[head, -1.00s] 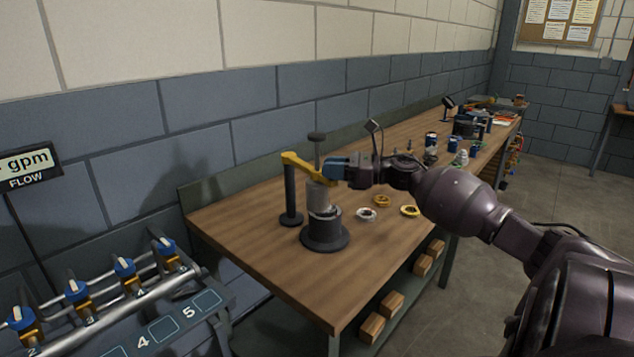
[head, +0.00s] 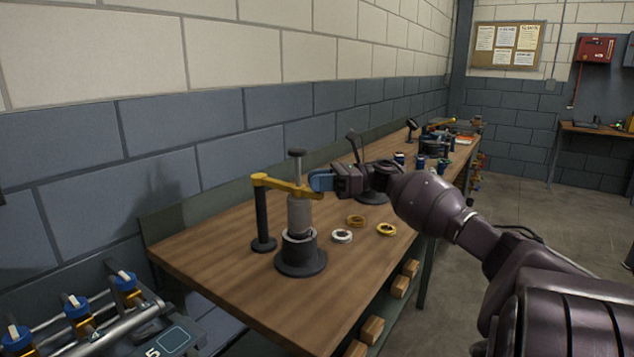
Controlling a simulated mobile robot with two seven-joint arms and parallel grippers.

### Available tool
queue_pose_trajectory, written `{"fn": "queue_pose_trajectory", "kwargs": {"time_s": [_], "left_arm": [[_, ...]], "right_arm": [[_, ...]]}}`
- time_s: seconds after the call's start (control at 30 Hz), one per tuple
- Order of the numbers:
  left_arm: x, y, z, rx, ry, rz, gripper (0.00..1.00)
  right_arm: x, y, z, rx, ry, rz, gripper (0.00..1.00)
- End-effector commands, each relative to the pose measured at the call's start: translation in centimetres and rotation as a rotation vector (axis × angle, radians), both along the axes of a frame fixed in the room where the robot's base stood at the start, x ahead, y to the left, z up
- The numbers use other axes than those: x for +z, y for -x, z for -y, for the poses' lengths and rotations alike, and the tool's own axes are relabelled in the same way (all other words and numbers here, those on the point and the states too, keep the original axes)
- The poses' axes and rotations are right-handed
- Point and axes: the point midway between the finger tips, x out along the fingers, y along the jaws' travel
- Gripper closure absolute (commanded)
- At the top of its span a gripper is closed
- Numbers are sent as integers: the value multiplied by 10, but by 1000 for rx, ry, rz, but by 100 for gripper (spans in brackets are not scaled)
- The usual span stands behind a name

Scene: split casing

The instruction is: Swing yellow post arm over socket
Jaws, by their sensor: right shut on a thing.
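A dark post (head: 262,222) stands on the wooden bench and carries a yellow arm (head: 282,186) that reaches right from its top. The arm's right end is above a black round socket base (head: 300,258). A grey cylinder (head: 299,213) stands upright between the arm and the socket, and a dark knob (head: 297,153) on a rod rises above the arm. My right gripper (head: 317,182), with blue fingers, is shut on the yellow arm's right end. The fingertips partly hide that end. My left gripper is not in view.
A white ring (head: 342,236) and two yellow rings (head: 386,230) lie on the bench right of the socket. Several jars and tools stand farther back. A valve manifold (head: 100,310) is at the lower left. The bench's front left area is clear.

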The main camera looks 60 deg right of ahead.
Motion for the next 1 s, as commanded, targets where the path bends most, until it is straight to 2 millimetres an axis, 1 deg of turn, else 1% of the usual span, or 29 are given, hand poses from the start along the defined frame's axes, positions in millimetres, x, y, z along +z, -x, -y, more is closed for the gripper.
{"fn": "queue_pose_trajectory", "kwargs": {"time_s": [0.1, 0.13, 0.27, 0.53, 0.67, 0.77, 1.0], "left_arm": [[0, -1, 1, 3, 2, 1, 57], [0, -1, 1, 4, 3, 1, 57], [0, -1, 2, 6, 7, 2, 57], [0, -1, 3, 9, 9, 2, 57], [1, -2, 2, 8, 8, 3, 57], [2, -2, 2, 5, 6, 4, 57], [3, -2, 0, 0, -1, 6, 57]], "right_arm": [[1, 0, 2, -7, 1, 1, 100], [1, 0, 2, -7, 1, 1, 74], [1, 0, 2, -6, 1, 1, 54], [1, 0, 1, -5, 1, 1, 53], [1, 5, 6, -6, 0, 1, 53], [1, 13, 16, -8, 0, 1, 53], [1, 44, 48, -9, 0, 0, 53]]}}
